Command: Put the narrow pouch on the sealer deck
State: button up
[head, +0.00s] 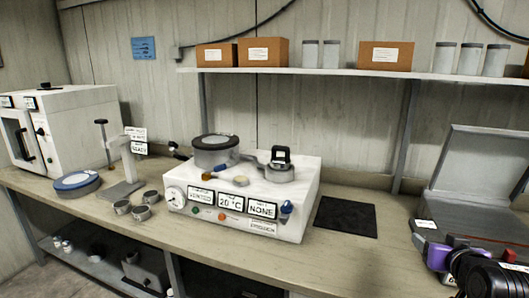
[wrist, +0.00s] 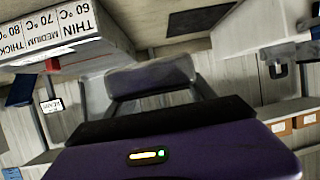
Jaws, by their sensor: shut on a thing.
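My gripper (wrist: 150,95) is shut on a pale grey, partly purple-tinted thing (wrist: 150,77), which looks like the narrow pouch; its full outline is unclear. In the head view my gripper's purple and black body is at the lower right, in front of a grey machine with a raised lid (head: 483,160), which looks like the sealer. My arm hides much of its front, and I cannot make out the pouch there. In the wrist view, a white panel (wrist: 75,32) reads THIN, MEDIUM, THICK with temperatures.
A white labelled instrument (head: 245,200) carrying a grey round vessel stands mid-bench. A dark mat (head: 346,217) lies right of it, with bare bench around. Small tins (head: 140,212), a blue-topped disc (head: 76,182) and a white oven (head: 75,125) are left. A shelf (head: 340,73) holds boxes and canisters.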

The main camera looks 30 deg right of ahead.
jog(key=shift+w+r+n+t, duration=0.3)
jog(key=shift+w+r+t, duration=0.1)
jog(key=shift+w+r, duration=0.55)
jog(key=w+a+f+n+t+y, duration=0.1)
jog(key=w+a+f+n+y, duration=0.1)
jog(key=w+a+f, duration=0.5)
jog(key=a+f+n+t+y, duration=0.15)
jog(key=a+f, duration=0.25)
jog(key=a, duration=0.7)
jog(key=w+a+f+n+y, duration=0.2)
jog(key=w+a+f+y, duration=0.15)
jog(key=a+f, duration=0.35)
jog(key=s+a+f+n+y, duration=0.1)
jog(key=a+f, duration=0.2)
jog(key=a, duration=0.5)
jog(key=s+a+f+n+y, duration=0.15)
jog(key=a+f, duration=0.25)
jog(key=a, duration=0.5)
jog(key=s+f, duration=0.4)
jog(key=f, duration=0.1)
jog(key=shift+s+f+t, duration=0.4)
jog(key=shift+t, duration=0.05)
